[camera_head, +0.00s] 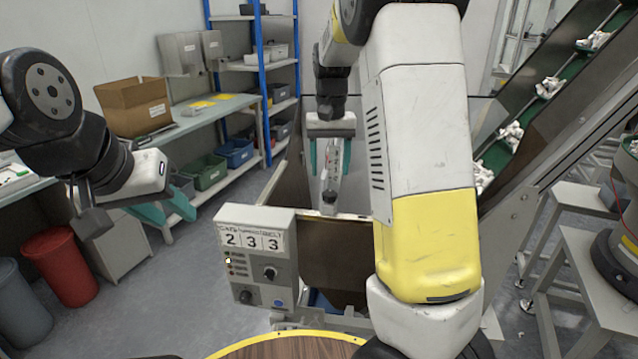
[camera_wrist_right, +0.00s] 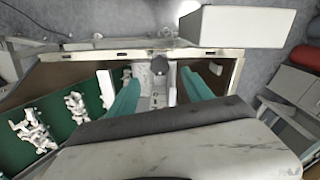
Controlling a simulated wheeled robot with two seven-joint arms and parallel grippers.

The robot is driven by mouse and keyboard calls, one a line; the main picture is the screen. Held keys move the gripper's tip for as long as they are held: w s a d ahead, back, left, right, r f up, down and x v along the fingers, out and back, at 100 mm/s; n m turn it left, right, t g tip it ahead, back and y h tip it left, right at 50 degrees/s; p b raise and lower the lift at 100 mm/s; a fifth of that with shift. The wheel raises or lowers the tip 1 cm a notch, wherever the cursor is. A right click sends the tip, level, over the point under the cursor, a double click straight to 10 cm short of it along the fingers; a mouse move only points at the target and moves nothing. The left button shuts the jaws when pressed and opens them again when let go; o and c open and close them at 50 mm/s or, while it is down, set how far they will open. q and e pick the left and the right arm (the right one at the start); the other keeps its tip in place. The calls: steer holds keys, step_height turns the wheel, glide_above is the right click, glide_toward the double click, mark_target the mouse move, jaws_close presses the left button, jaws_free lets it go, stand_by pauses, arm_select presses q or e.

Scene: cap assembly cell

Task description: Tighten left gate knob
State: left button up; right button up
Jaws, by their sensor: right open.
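A small dark gate knob (camera_head: 329,197) sits at the top edge of the hopper, at the lower end of a light metal gate strip (camera_head: 331,172). It also shows in the right wrist view as a dark round knob (camera_wrist_right: 159,66) near the rim. My right gripper (camera_head: 329,172) is open, its teal fingers pointing down on either side of the strip. In the right wrist view the fingers (camera_wrist_right: 160,85) are apart, with the strip visible between them; no contact with the knob is clear. My left gripper (camera_head: 160,214) hangs at the left, away from the hopper; its finger gap is unclear.
A grey control box (camera_head: 258,250) with number cards stands in front of the hopper (camera_head: 338,262). A green conveyor (camera_head: 510,150) carrying white parts rises at the right. A workbench (camera_head: 200,125) with a cardboard box (camera_head: 134,106) and bins stands at the left.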

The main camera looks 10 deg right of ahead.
mark_target(329, 193)
step_height(329, 193, down, 7)
stand_by(0.3)
jaws_close()
stand_by(0.4)
steer(key=m, duration=0.4)
steer(key=shift+r+m, duration=0.1)
steer(key=shift+m, duration=0.2)
steer(key=m, duration=0.4)
steer(key=shift+m, duration=0.3)
